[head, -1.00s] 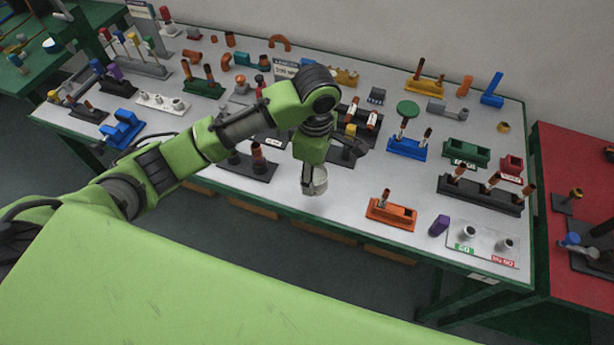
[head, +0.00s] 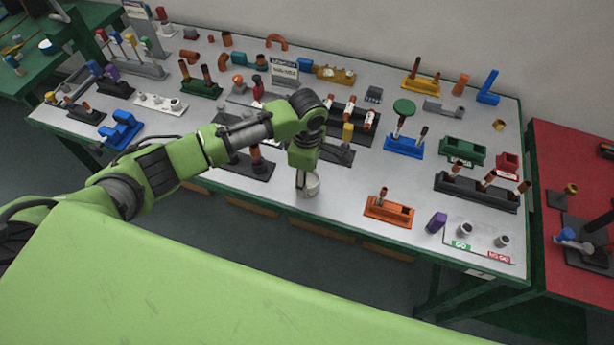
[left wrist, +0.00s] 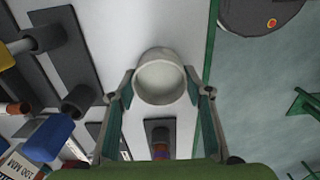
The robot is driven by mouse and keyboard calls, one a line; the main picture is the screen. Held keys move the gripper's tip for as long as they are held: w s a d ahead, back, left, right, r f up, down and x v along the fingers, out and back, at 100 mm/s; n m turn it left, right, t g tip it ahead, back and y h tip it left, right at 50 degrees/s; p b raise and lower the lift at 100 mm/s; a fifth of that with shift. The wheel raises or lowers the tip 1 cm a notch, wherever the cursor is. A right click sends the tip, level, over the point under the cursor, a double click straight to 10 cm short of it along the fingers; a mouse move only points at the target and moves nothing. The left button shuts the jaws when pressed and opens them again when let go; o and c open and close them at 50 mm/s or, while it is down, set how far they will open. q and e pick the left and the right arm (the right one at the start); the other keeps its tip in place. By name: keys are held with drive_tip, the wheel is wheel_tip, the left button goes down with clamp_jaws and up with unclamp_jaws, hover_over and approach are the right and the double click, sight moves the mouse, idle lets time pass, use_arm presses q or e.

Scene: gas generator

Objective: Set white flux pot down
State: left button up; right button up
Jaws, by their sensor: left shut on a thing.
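The white flux pot (head: 312,187) is a small round whitish cup at the front edge of the grey-white table (head: 345,220). My left gripper (head: 306,184) points down and is shut on it. In the left wrist view the pot (left wrist: 161,78) shows its round open mouth between the two fingers (left wrist: 160,95), which hold it from opposite sides. The pot looks upright and at or just above the table top; I cannot tell whether its base touches. My right gripper is not in view.
The table's green front edge (left wrist: 211,45) runs close beside the pot. An orange tray (head: 388,208) stands to the right, with bare table between. A dark stand (head: 250,168) is to the left. A purple block (head: 436,222) and a GO/NO GO plate (head: 480,242) are farther right.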

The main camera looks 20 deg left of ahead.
use_arm(q)
drive_tip(key=o, duration=1.2)
drive_tip(key=shift+f, duration=0.1)
wheel_tip(320, 180, up, 12)
drive_tip(key=shift+r+b, duration=0.2)
drive_tip(key=shift+b, duration=0.4)
